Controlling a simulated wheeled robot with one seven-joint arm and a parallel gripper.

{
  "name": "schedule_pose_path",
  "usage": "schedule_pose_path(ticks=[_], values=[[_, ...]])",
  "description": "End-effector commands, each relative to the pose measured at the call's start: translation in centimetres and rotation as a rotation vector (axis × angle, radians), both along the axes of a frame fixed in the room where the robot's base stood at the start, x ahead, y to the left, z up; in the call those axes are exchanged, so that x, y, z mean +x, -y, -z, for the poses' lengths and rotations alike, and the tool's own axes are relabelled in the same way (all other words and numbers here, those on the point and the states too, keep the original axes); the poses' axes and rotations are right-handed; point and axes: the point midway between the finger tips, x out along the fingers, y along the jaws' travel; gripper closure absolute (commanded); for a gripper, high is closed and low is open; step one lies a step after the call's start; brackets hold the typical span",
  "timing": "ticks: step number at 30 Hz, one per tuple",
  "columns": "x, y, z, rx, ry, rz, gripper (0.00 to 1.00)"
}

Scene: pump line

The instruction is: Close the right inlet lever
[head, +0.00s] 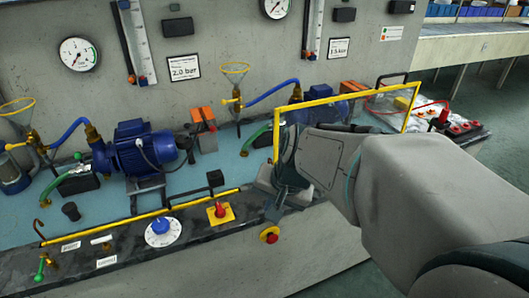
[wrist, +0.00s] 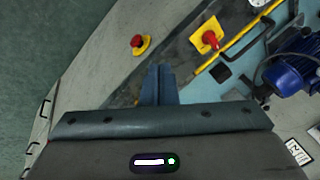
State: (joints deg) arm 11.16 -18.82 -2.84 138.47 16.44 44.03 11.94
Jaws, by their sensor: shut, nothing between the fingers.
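Near the second pump, in the head view, a brass valve fitting (head: 238,106) with a small yellow handle stands beneath a yellow-rimmed funnel (head: 235,69), joined to a blue hose. I take this as the right inlet; its handle's exact angle is too small to tell. This fitting is not clearly visible in the wrist view. My gripper (wrist: 158,72) shows its two fingers together and empty, over the bench's front edge. In the head view my gripper is at the front right of the bench, right of and nearer than that fitting, and my arm hides much of the right side.
A red knob on a yellow plate (head: 220,212), a blue dial (head: 160,227) and a red-and-yellow stop button (head: 270,235) sit along the front. A yellow rail (head: 120,220) runs there. The left blue pump (head: 140,148) stands behind. Open floor (wrist: 35,45) lies beyond the edge.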

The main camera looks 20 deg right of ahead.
Motion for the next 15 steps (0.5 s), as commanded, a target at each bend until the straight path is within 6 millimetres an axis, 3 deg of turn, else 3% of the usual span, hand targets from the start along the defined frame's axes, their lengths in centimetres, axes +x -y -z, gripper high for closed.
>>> schedule_pose_path(ticks=[3,7,11,15], values=[[3.0,4.4,-1.0,0.136,0.054,0.339,1.0],[4.8,8.6,-1.5,0.244,0.11,0.617,1.0],[5.6,10.9,-1.7,0.298,0.142,0.756,1.0],[6.3,11.3,-0.7,0.311,0.146,0.784,1.0]])
